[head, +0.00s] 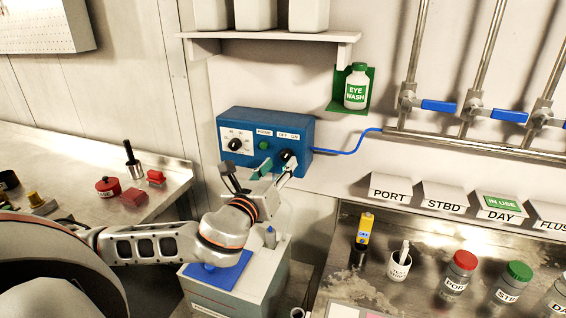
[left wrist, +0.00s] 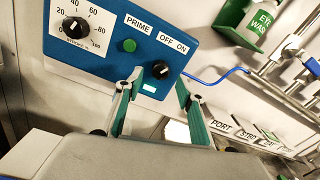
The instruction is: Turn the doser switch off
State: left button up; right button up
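The blue doser box (head: 228,118) is on the wall in the head view. Its black switch knob (left wrist: 160,69) sits under the OFF and ON labels; I cannot tell surely which way it points. A small pale green light (left wrist: 149,88) glows below the knob. My left gripper (head: 276,165) is at the box front, its fingers open. In the left wrist view the left gripper (left wrist: 160,80) has one green-padded finger on each side of the knob, with visible gaps and no clear contact. My right gripper is not in view.
A green PRIME button (left wrist: 129,45) and a percent dial (left wrist: 75,27) are left of the switch. A blue tube (head: 350,149) leaves the box to the right. An eye wash bottle (head: 356,88) and a shelf (head: 270,36) are above. A grey tank (head: 245,275) stands below.

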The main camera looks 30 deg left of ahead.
aim_at(285, 158)
pick_arm(q)
jog(key=shift+x, duration=1.6)
jog(key=shift+c, duration=0.3)
grip_shut()
